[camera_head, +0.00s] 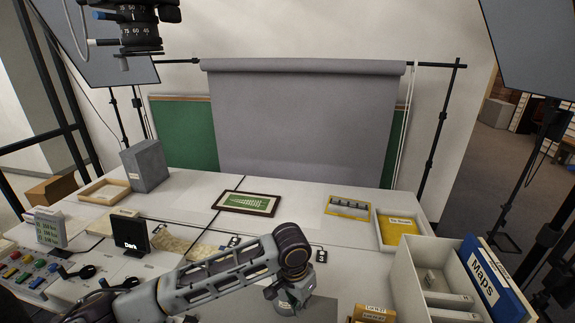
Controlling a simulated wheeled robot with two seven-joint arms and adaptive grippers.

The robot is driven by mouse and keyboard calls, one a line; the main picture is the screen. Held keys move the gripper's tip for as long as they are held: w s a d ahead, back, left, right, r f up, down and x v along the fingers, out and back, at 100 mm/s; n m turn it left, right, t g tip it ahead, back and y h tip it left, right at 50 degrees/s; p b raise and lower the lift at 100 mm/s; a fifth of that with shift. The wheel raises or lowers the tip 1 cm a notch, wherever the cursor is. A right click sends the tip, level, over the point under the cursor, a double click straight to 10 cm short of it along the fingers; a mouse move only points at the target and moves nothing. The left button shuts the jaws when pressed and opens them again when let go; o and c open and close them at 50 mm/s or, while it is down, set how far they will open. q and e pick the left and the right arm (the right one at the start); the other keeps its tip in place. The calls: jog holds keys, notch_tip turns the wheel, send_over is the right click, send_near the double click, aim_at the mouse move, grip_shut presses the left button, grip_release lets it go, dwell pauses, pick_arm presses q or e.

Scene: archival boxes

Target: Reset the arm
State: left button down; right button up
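My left arm reaches in from the lower left across the front of the white table. My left gripper (289,297) hangs at the bottom centre, below the dark wrist joint, over the front part of the table. I see it from above and its fingertips are hidden, so I cannot tell whether it is open or holds anything. My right arm and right gripper are not in view.
A framed green picture (247,203) lies mid-table. At the right are a tray with a yellow folder (397,229), a box with a blue "Maps" binder (487,277) and small yellow boxes (375,313). A "Dark" display (130,233) and control panel stand left. A camera (138,30) hangs above.

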pick_arm(q)
jog(key=shift+s+d+h, duration=1.5)
jog(key=shift+s+d, duration=0.05)
jog(key=shift+s, duration=0.55)
jog(key=s+a+f+n+t+y, duration=0.1)
jog(key=s+a+f+n, duration=0.15)
jog(key=a, duration=0.75)
jog(key=s+a+f+n+t+y, duration=0.1)
jog(key=s+a+f+n+y, duration=0.2)
jog(key=a, duration=0.6)
jog(key=s+a+f+n+t, duration=0.15)
jog(key=s+a, duration=0.35)
jog(key=a, duration=0.5)
notch_tip(320, 180, down, 36)
jog(key=s+m+g+b, duration=0.1)
jog(key=s+b, duration=0.1)
jog(key=s+a+f+b, duration=0.1)
jog(key=s+a+f, duration=0.1)
jog(key=s+f, duration=0.8)
jog(key=s+a+f+g+b, duration=0.1)
jog(key=s+a+f, duration=0.1)
jog(key=s+f, duration=0.9)
jog(key=shift+s+f, duration=0.2)
jog(key=shift+s, duration=0.5)
